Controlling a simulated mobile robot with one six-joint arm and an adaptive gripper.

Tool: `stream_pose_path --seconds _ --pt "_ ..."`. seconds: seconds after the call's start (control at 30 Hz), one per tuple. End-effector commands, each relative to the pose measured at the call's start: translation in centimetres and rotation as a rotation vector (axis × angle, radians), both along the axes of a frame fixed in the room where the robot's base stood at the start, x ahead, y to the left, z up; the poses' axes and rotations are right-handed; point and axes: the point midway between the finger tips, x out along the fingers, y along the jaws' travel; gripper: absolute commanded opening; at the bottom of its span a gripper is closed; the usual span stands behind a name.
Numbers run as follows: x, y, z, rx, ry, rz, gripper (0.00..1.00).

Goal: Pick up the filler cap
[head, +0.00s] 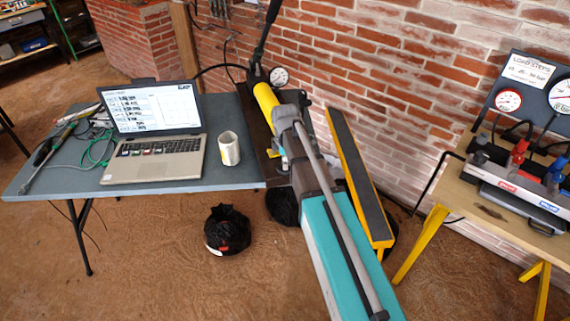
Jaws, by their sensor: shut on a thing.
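The hand pump with its yellow cylinder (265,97) lies along the right end of the grey-blue table, its black lever pointing up. My arm reaches up from the bottom of the head view to the near end of this pump. My gripper (284,120) is at that end, mostly hidden by my own arm links. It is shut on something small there. I take this to be the filler cap, but the cap itself is hidden. Whether it is still seated in the pump or lifted cannot be seen.
A laptop (152,130), a white mug (229,149) and cables stand left of the pump. A pressure gauge (279,77) is behind it. A yellow-edged beam (357,177) leans close on my arm's right. A wooden bench (480,190) with gauges stands right. Black bags lie on the floor.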

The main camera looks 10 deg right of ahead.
Motion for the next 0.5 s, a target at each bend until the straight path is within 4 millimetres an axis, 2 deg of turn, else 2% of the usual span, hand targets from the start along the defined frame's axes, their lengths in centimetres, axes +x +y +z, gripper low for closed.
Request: stream_pose_path --seconds 0.27,0.5 --pt "0.0 0.0 0.6 0.000 0.000 0.000 0.00" --pt "0.0 0.0 2.2 0.000 0.000 0.000 0.00"
